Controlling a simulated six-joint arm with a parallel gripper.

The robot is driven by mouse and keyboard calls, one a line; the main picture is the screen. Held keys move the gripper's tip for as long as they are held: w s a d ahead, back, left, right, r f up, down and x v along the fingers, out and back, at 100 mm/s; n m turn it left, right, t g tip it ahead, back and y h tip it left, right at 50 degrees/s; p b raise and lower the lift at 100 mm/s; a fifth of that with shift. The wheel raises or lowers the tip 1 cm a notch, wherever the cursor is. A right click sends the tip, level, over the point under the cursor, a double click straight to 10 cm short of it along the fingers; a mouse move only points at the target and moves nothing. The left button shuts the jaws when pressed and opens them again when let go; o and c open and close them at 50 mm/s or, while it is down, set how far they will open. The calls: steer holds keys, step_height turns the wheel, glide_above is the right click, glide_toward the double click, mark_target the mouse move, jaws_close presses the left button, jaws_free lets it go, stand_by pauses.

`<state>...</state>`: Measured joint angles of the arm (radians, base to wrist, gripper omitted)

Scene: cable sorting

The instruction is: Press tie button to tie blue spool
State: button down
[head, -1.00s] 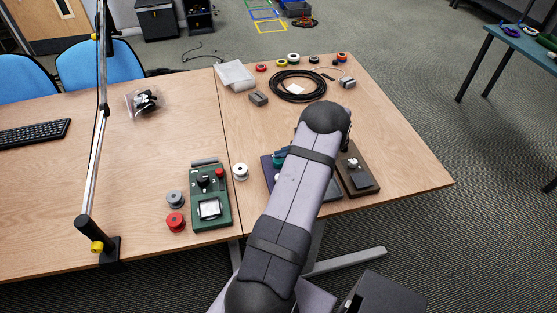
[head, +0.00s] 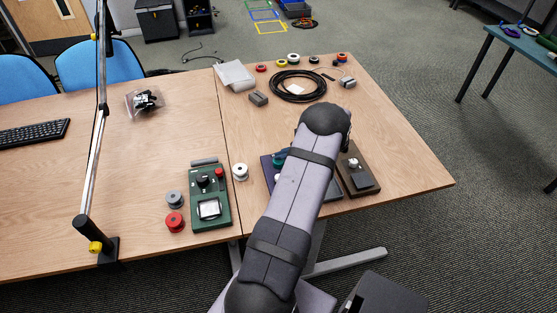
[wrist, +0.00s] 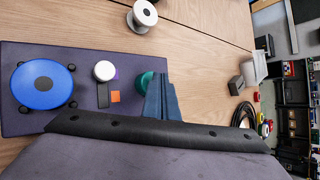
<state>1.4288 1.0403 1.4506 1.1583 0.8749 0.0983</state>
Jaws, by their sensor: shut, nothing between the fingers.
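The blue spool (wrist: 42,85) lies flat at the left of a purple board (wrist: 22,52) in the wrist view, ringed by small black posts. On the same board are a white round knob (wrist: 104,71) and a teal round button (wrist: 146,80). My gripper (wrist: 161,80) is shut and empty, its blue-grey fingers at the board's right end. They overlap part of the teal button in the picture; I cannot tell whether they touch it.
A white spool (wrist: 143,15) stands beyond the board. A green box (head: 209,184) with red and grey spools stands left of my arm. A brown board (head: 358,178) is close on the right. A black cable coil (head: 298,86) lies further back.

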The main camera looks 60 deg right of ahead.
mark_target(282, 162)
steer(key=shift+f+b, duration=0.4)
steer(key=shift+f, duration=0.05)
stand_by(0.3)
steer(key=shift+r, duration=0.15)
steer(key=shift+r+p, duration=0.75)
steer(key=shift+r, duration=0.35)
step_height(282, 162, up, 5)
steer(key=p, duration=0.3)
stand_by(0.4)
stand_by(0.6)
